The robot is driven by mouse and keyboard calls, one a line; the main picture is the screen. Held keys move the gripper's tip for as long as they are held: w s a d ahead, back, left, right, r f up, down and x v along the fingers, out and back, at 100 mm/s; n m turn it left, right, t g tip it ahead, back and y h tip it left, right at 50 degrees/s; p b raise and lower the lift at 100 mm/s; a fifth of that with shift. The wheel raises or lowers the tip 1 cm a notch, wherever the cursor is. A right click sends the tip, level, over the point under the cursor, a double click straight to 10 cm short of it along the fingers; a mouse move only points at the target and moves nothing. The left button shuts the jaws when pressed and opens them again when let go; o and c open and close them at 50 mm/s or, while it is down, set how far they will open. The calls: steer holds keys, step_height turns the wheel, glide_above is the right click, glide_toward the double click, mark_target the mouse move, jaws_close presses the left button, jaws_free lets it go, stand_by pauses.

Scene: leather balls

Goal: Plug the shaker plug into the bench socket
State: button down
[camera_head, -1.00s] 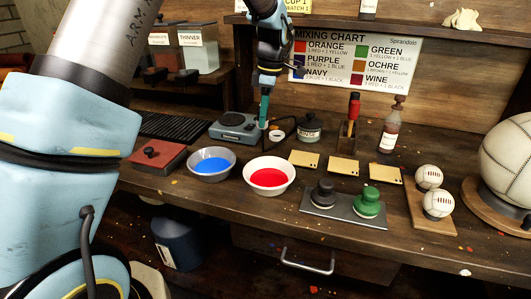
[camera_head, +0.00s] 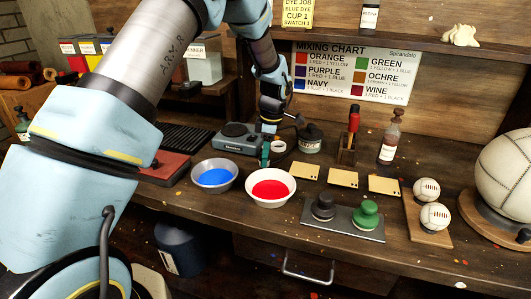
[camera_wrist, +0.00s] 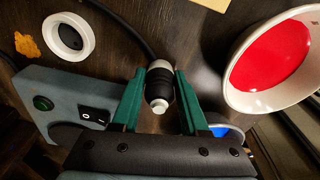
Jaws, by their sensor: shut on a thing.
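In the wrist view the black-and-white plug (camera_wrist: 159,86) sits between the green fingers of my gripper (camera_wrist: 158,92), which is shut on it. A black cable (camera_wrist: 125,28) runs from it up and to the left. The grey shaker (camera_wrist: 62,95), with a green button and rocker switch, is at the left; it also shows in the head view (camera_head: 236,139). A white ring with a dark middle (camera_wrist: 70,37), apparently the bench socket, lies beyond the shaker, apart from the plug. In the head view my gripper (camera_head: 266,155) is low beside the shaker; the plug cannot be made out there.
A red dye bowl (camera_head: 270,187) and a blue dye bowl (camera_head: 214,175) stand just in front of my gripper. A dark jar (camera_head: 310,139) stands behind to the right. Yellowish swatch cards (camera_head: 343,178) lie right of the bowls.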

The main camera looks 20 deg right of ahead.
steer(key=shift+f, duration=0.15)
steer(key=shift+c, duration=2.1)
jaws_free()
